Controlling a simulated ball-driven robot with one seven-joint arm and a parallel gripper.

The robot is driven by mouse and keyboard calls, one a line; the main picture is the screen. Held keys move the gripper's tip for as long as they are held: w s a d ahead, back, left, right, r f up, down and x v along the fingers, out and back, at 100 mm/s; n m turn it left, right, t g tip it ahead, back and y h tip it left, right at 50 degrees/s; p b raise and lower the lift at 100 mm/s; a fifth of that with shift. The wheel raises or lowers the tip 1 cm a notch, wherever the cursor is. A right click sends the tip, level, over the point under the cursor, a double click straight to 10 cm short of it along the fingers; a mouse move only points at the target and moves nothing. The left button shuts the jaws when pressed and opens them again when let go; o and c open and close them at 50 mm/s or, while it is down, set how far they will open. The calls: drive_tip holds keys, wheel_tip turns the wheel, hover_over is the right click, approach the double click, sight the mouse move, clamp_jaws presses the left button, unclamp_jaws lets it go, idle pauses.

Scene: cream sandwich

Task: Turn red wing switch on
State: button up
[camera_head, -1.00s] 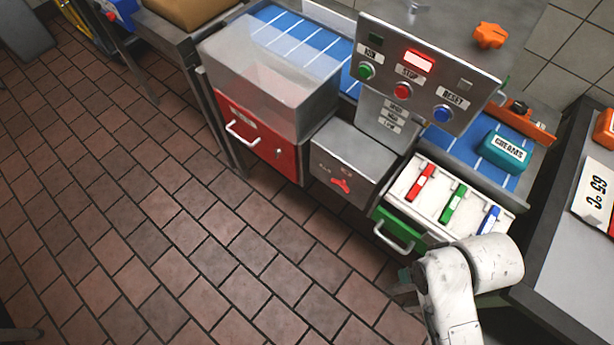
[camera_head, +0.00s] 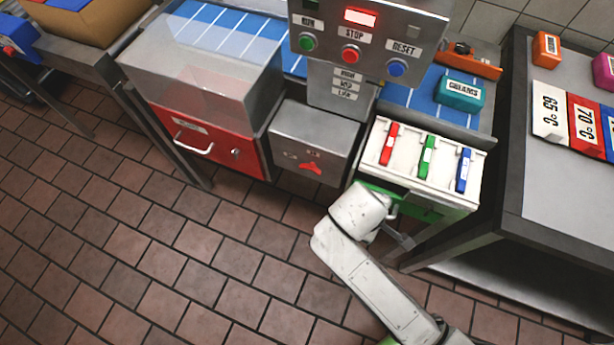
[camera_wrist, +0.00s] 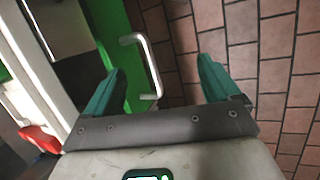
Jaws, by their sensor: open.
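The red wing switch (camera_head: 310,167) is on the front of a grey metal box, low in the middle of the head view. My gripper (camera_wrist: 160,78) is open, with two teal fingers apart and nothing held. It is near the green drawer (camera_wrist: 110,28) and its metal handle (camera_wrist: 150,65). In the head view my arm reaches up to just below the drawer, right of the switch, and mostly hides the gripper.
Above the box is a panel with a green button (camera_head: 307,41), red button (camera_head: 350,54) and blue button (camera_head: 397,68). A red drawer (camera_head: 205,143) is to the left. A white tray (camera_head: 400,170) with coloured levers is to the right, beside a table (camera_head: 565,200). Tiled floor lies open in front.

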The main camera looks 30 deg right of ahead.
drive_tip(key=w+a+f+n+h+b, duration=0.2)
drive_tip(key=w+f+n+h, duration=0.1)
drive_tip(key=w+n, duration=0.1)
drive_tip(key=n+t+h+b, duration=0.65)
drive_tip(key=n+t, duration=0.45)
drive_tip(key=n, duration=0.5)
approach(311, 168)
drive_tip(key=p+x, duration=0.1)
drive_tip(key=x, duration=0.7)
drive_tip(key=shift+f+p, duration=0.25)
drive_tip(key=shift+p, duration=0.05)
drive_tip(key=shift+a, duration=0.1)
drive_tip(key=shift+c, duration=0.3)
drive_tip(key=c, duration=1)
drive_tip(key=shift+m, duration=0.3)
